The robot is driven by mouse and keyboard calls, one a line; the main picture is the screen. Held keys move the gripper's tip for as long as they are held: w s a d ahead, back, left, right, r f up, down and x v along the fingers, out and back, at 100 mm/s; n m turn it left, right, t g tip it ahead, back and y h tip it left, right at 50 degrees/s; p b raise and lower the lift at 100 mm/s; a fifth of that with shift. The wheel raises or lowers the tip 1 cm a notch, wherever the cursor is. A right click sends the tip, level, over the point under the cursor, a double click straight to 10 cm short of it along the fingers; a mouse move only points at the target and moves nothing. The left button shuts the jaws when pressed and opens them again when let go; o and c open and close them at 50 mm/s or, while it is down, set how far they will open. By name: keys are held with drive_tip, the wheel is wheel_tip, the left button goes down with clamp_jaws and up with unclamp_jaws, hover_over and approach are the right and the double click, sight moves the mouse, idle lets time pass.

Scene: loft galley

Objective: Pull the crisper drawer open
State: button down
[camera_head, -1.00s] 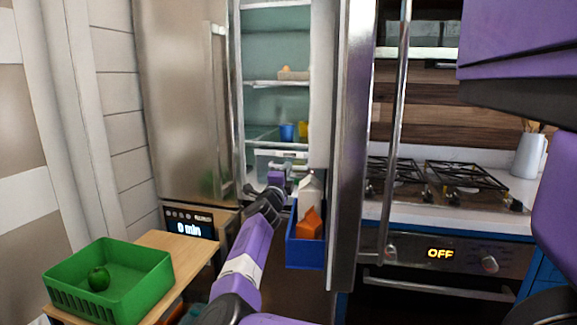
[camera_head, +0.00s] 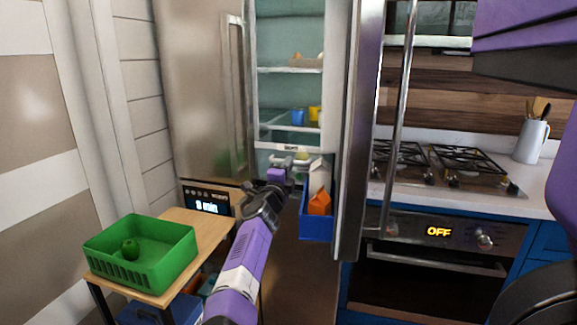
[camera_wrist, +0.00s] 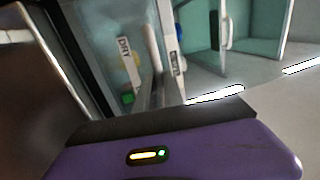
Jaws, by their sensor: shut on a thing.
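The crisper drawer (camera_head: 291,162) is low inside the open fridge and stands pulled out somewhat, with pale and greenish contents showing over its front. My gripper (camera_head: 277,175) is at the drawer's front, shut on its handle; the handle itself is mostly hidden by the gripper. In the wrist view, the purple gripper body (camera_wrist: 170,150) fills the bottom. Beyond it are clear fridge panels, one with a label reading "DRY" (camera_wrist: 124,50).
The open fridge door (camera_head: 357,130) stands to the right, its blue bin (camera_head: 317,229) holding cartons close beside my gripper. A green basket (camera_head: 160,262) with a green fruit sits on a wooden stand (camera_head: 205,228) at left. The stove (camera_head: 435,172) is at right.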

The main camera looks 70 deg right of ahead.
drive_tip(key=shift+f, duration=0.1)
drive_tip(key=c, duration=1.5)
unclamp_jaws()
drive_tip(key=shift+o, duration=0.2)
drive_tip(key=v, duration=0.7)
drive_tip(key=shift+a, duration=0.4)
